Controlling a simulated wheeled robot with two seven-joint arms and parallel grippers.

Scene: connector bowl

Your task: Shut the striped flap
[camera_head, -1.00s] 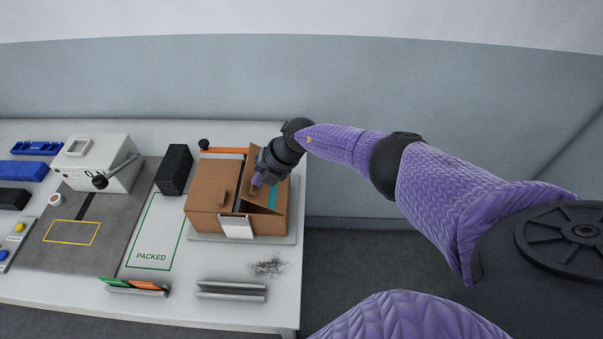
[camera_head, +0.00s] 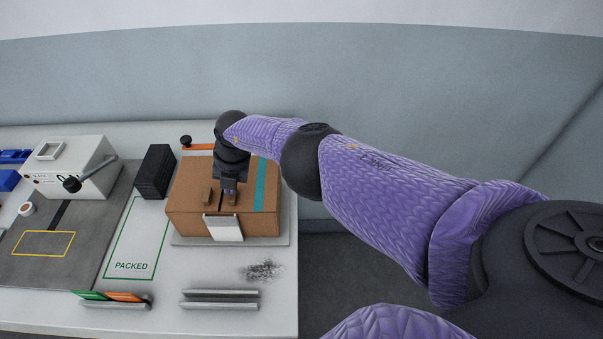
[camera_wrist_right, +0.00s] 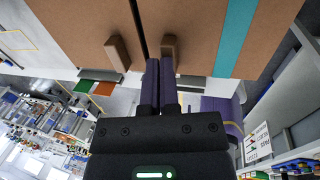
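The striped flap (camera_head: 260,181) is the right top flap of a brown cardboard box (camera_head: 251,225); a teal stripe runs along it. It lies down flat, level with the plain left flap (camera_head: 189,189), with a thin dark seam between them. My right gripper (camera_head: 229,190) is over the seam, pointing down. In the right wrist view its two purple fingers (camera_wrist_right: 161,72) are together, with the tips right at the striped flap's brown tab (camera_wrist_right: 169,46). I see no tab clamped between them; exact contact is unclear. My left gripper is out of view.
A white label (camera_head: 223,228) hangs on the box's front. A black block (camera_head: 154,172) and a green PACKED outline (camera_head: 133,265) are to the left, a grey rail (camera_head: 219,300) in front. An orange bar with a black knob (camera_head: 186,141) is behind. The table ends right of the box.

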